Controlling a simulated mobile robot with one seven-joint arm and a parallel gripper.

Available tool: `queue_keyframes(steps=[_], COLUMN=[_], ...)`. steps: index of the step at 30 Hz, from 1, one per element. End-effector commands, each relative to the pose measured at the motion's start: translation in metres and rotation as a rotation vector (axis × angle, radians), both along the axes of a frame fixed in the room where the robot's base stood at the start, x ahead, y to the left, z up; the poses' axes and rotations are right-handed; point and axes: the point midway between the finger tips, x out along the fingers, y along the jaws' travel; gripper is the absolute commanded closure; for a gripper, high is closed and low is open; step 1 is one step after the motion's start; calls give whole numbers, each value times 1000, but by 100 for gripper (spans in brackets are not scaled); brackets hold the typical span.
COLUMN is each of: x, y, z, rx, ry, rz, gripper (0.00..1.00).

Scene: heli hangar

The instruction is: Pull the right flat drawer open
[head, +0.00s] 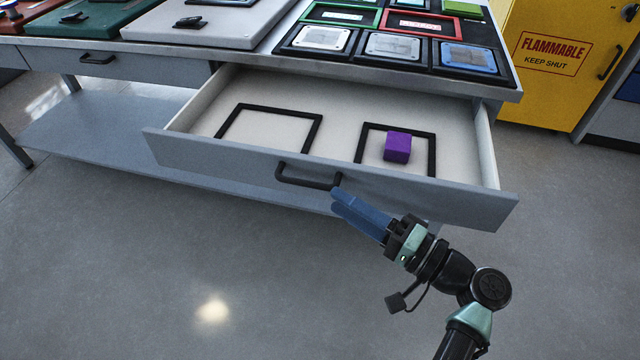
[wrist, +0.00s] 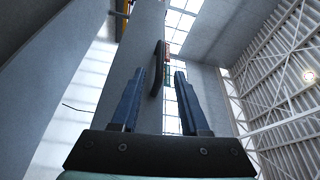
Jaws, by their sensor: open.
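The right flat drawer (head: 330,174) is pulled well out of the workbench, its light interior showing in the head view. Its black bar handle (head: 308,182) is on the middle of the grey front; it also shows in the wrist view (wrist: 157,68). My gripper (head: 337,200) has blue fingers pointing at the handle's right end. In the wrist view the fingers (wrist: 156,78) are spread apart, with the handle at or just beyond the gap between their tips. I cannot tell whether they touch it. Inside the drawer are two black square frames, the right one (head: 433,158) around a purple block (head: 397,146).
The workbench top (head: 260,55) carries several trays and panels. A closed left drawer (head: 120,66) with a black handle is beside the open one. A yellow flammables cabinet (head: 552,60) stands at the right. The floor (head: 200,270) in front is clear.

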Motion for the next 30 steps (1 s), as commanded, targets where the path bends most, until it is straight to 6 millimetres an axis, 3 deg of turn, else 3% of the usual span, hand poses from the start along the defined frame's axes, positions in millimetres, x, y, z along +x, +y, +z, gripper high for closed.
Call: queue_keyframes(steps=[3,9,30], x=[-15,-30,-33], y=[-19,-37,-40], z=[-1,-3,-4], rx=[1,1,1], ry=[1,1,1], rz=[-3,-2,-1], gripper=[55,55,55])
